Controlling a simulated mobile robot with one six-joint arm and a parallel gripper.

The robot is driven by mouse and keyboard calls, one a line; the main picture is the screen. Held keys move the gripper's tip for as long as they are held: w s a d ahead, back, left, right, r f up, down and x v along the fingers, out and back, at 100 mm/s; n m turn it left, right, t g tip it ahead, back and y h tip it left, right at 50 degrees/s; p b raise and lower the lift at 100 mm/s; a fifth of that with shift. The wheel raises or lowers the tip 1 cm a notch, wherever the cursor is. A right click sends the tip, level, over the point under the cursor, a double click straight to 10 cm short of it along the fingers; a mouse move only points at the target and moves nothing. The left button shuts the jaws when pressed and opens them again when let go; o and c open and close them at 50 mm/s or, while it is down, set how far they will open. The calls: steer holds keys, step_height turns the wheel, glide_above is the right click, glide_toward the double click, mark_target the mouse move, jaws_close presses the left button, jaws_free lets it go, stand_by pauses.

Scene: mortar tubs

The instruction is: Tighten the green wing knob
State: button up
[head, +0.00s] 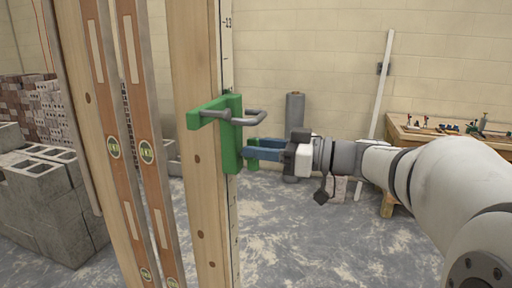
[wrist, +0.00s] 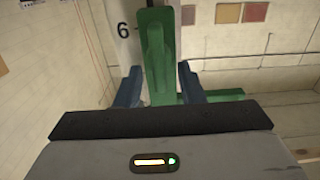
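A green clamp body (head: 231,135) is fixed to the wooden post, with a grey bent rod through its upper part. The green wing knob (head: 253,160) sits on the right side of the clamp, partly hidden by my gripper (head: 250,149) in the head view. In the wrist view the wing knob (wrist: 155,55) stands long and upright in front of the darker green body. My blue fingers (wrist: 160,72) are open, one on each side of the knob, with visible gaps; neither looks to touch it.
The wooden post (head: 192,75) carries a measuring scale and two orange levels (head: 146,150) lean beside it. Grey blocks (head: 45,190) are stacked at the left. A wooden bench (head: 399,131) with small tools stands at the right. The floor between is open.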

jaws_close()
steer(key=shift+f+m+b, duration=0.15)
steer(key=shift+m+b, duration=0.15)
steer(key=shift+w+d+f+m+b, duration=0.2)
steer(key=shift+m+b, duration=0.5)
steer(key=shift+m, duration=2.2)
steer(key=shift+w+d+f+m+b, duration=0.15)
steer(key=shift+w+m+b, duration=0.45)
steer(key=shift+m, duration=2.3)
steer(key=shift+w+f+m+b, duration=0.15)
steer(key=shift+m+b, duration=0.7)
steer(key=shift+m, duration=2.05)
steer(key=shift+s, duration=0.1)
